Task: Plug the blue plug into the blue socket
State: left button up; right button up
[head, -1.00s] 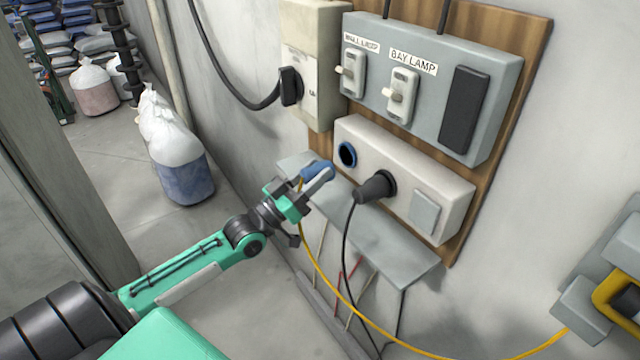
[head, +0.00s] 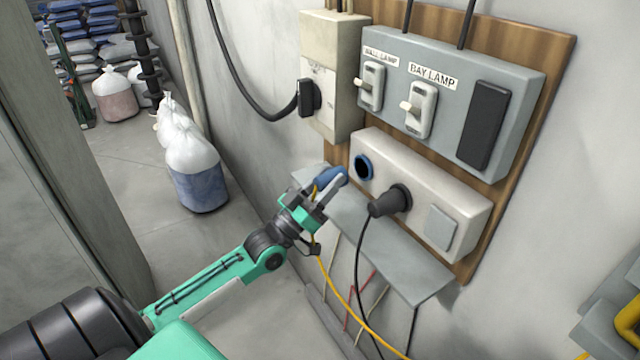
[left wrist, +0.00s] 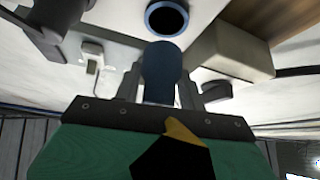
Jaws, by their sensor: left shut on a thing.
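My left gripper (head: 329,187) is shut on the blue plug (head: 327,178), which has a yellow cable hanging from its back. In the left wrist view the plug (left wrist: 163,72) sits between the fingers, with the blue socket (left wrist: 167,19) just beyond its tip. The blue socket (head: 363,166) is a dark hole with a blue ring at the left end of the white socket box (head: 415,190). In the head view the plug is a short way left of and below the socket, apart from it. My right gripper is not in view.
A black plug (head: 391,201) fills the socket beside the blue one, its cable hanging down. A grey shelf (head: 400,262) juts out below. Above is a grey switch panel (head: 450,90); a beige box (head: 331,75) with another black plug stands left.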

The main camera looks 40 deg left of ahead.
pick_arm(q)
jog(key=shift+w+d, duration=0.4)
jog(key=shift+w, duration=0.5)
jog(key=shift+w+d, duration=0.35)
jog(key=shift+w, duration=0.5)
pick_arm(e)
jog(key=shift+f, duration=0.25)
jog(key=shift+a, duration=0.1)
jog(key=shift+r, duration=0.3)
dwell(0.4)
pick_arm(q)
jog(key=shift+w+d, duration=0.25)
jog(key=shift+w, duration=0.25)
dwell(0.4)
jog(key=o, duration=1)
jog(key=b+v, duration=0.4)
jog(key=v, duration=0.9)
jog(key=shift+s+a+f, duration=0.15)
jog(key=shift+s+f, duration=0.05)
jog(key=shift+s, duration=0.15)
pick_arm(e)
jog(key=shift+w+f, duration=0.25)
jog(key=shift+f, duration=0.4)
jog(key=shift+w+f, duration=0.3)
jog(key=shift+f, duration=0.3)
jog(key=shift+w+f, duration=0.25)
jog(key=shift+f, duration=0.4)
